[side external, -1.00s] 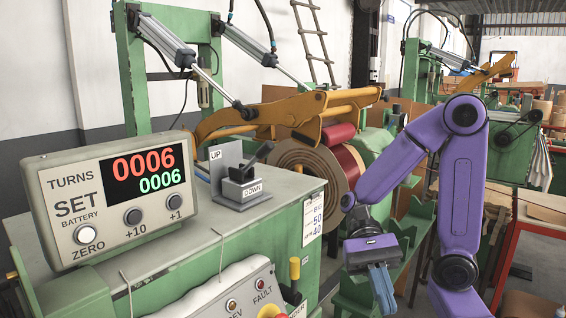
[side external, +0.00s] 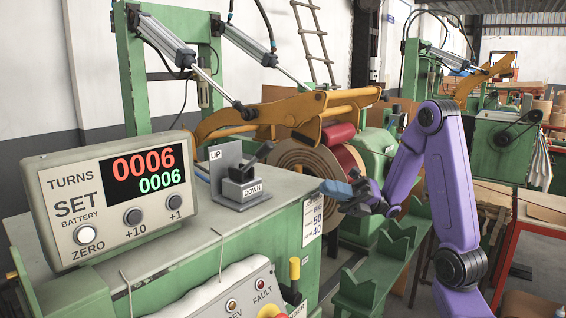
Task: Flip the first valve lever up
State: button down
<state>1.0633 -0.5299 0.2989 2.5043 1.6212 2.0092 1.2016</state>
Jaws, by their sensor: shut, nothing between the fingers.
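The valve lever (side external: 262,154) is a dark handle on a grey block with a bracket, standing on the green machine's top. Its bracket carries an UP label (side external: 215,155) above and a DOWN label (side external: 252,190) below. The handle slants up to the right. My gripper (side external: 325,187) is to the right of the lever, a little lower in the picture and apart from it. Its blue fingers are shut and empty and point left toward the lever.
A counter box (side external: 100,200) reading 0006 in red and green stands left of the lever. A coil (side external: 300,165) and orange arms (side external: 270,115) are behind. A yellow-topped handle (side external: 294,268) and control panel (side external: 225,300) are in front. The machine top around the lever is mostly clear.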

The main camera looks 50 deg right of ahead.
jog(key=shift+a, duration=0.15)
send_near(254, 159)
jog(key=s+a+r, duration=0.1)
jog(key=s+a, duration=0.3)
jog(key=a, duration=0.1)
jog(key=shift+w+a+r, duration=0.1)
jog(key=shift+w+r, duration=1.3)
jog(key=shift+w, duration=0.05)
jog(key=shift+r, duration=0.1)
